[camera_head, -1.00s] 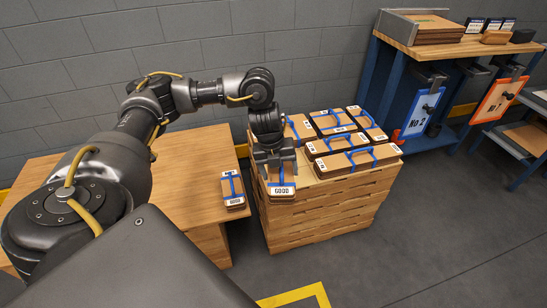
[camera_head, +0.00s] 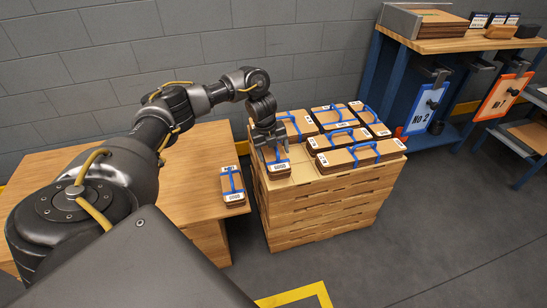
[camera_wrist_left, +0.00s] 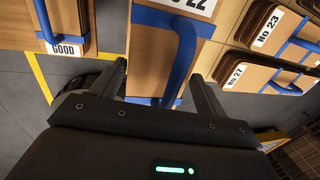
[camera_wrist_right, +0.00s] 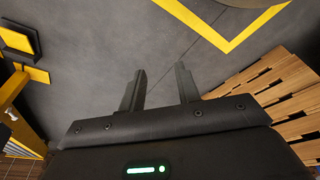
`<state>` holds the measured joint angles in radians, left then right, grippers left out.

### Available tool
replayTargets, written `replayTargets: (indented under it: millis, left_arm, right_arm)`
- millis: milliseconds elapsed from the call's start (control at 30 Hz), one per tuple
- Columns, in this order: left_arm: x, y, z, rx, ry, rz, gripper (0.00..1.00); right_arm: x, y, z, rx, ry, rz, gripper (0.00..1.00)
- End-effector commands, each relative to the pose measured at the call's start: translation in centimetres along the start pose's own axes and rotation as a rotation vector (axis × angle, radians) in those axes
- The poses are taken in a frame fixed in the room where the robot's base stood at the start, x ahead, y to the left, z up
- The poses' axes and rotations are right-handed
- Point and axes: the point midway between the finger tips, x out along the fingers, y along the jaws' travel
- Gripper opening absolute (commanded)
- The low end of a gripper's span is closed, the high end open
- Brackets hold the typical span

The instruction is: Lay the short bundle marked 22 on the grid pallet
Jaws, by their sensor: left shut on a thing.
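My left gripper (camera_head: 275,150) is shut on the short brown bundle with blue straps (camera_head: 277,168). In the left wrist view this bundle (camera_wrist_left: 172,55) lies between the fingers (camera_wrist_left: 163,88), its partly cut-off label ending in 22. In the head view the bundle's near end carries a GOOD label. It is over the near left part of the wooden pallet (camera_head: 312,187); I cannot tell whether it touches the top. My right gripper (camera_wrist_right: 160,88) is open and empty above the floor, and is outside the head view.
Several blue-strapped bundles, including a long one (camera_head: 355,155), cover the pallet's back and right. Another GOOD bundle (camera_head: 232,186) lies on the wooden table (camera_head: 185,190) to the left. A blue-legged bench (camera_head: 455,45) with hanging number boards stands at the back right.

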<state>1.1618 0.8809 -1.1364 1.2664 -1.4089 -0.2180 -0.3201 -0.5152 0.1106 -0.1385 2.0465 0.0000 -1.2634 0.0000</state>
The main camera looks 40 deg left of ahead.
Motion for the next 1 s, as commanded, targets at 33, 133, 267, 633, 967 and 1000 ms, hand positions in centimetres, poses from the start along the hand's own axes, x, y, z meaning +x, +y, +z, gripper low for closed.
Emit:
replayTargets:
  millis: [33,133,267,633,967,1000]
  left_arm:
    - [0.8,-0.1,0.7,-0.004,-0.002,-0.001,0.5]
    - [1.7,-0.2,1.4,-0.002,-0.001,-0.002,0.5]
    - [2.1,-0.2,1.8,0.0,-0.002,-0.002,0.5]
    - [4.8,0.3,2.2,-0.001,0.0,0.001,0.5]
    - [5.6,0.4,2.2,0.001,-0.003,-0.002,0.5]
    - [5.6,0.4,2.2,0.001,-0.003,-0.002,0.5]
  right_arm:
    - [-0.3,0.0,-0.1,0.0,0.005,0.001,0.33]
    - [-1.0,0.1,-0.3,0.001,0.008,0.001,0.33]
    - [-1.4,0.1,-0.4,0.001,0.009,0.002,0.33]
    - [-2.2,0.1,-0.7,0.002,0.017,0.002,0.33]
    - [-3.0,0.1,-0.9,0.003,0.024,0.003,0.33]
    - [-2.9,0.1,-0.9,0.004,0.022,0.003,0.33]
